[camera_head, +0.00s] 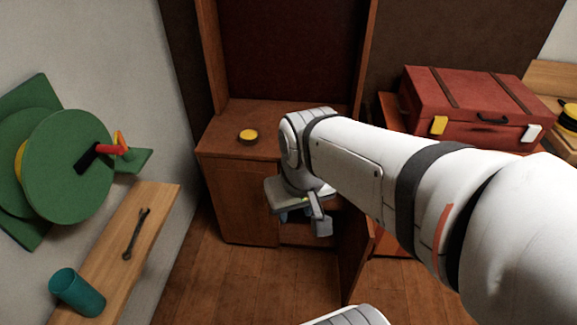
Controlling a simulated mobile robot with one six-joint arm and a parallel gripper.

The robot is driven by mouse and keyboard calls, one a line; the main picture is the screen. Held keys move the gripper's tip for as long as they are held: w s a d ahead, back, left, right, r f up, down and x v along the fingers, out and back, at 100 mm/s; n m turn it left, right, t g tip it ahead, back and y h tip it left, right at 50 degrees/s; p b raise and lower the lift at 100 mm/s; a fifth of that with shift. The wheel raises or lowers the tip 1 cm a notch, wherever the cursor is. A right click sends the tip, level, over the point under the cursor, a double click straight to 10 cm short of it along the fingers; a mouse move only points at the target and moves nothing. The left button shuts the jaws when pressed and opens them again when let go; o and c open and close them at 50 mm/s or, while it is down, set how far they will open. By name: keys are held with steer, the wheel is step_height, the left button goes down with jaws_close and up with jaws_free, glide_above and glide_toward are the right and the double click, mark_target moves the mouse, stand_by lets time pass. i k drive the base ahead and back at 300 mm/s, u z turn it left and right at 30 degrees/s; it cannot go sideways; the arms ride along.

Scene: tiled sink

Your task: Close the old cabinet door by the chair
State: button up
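The old brown wooden cabinet (222,146) stands against the back wall. Its left door (241,201) is shut. Its right door (354,252) stands open, swung out toward me and seen nearly edge-on. My gripper (318,217) is in front of the cabinet's open right side, to the left of the open door. No contact with the door is visible. One grey finger shows clearly; the other is hard to make out, so I cannot tell whether the gripper is open. My arm hides part of the cabinet's right side and door. I cannot make out a chair clearly.
A yellow-topped round button (248,136) sits on the cabinet ledge. A red suitcase (471,105) rests on reddish wooden furniture at right. At left, a wooden shelf (160,210) holds a wrench (137,234) and teal cup (77,291), below green discs (67,165). Floor before the left door is clear.

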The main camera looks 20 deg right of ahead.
mark_target(358, 237)
steer(key=u, duration=1.45)
steer(key=k, duration=2.05)
steer(key=z, duration=1.3)
steer(key=i, duration=1)
steer(key=z, duration=0.35)
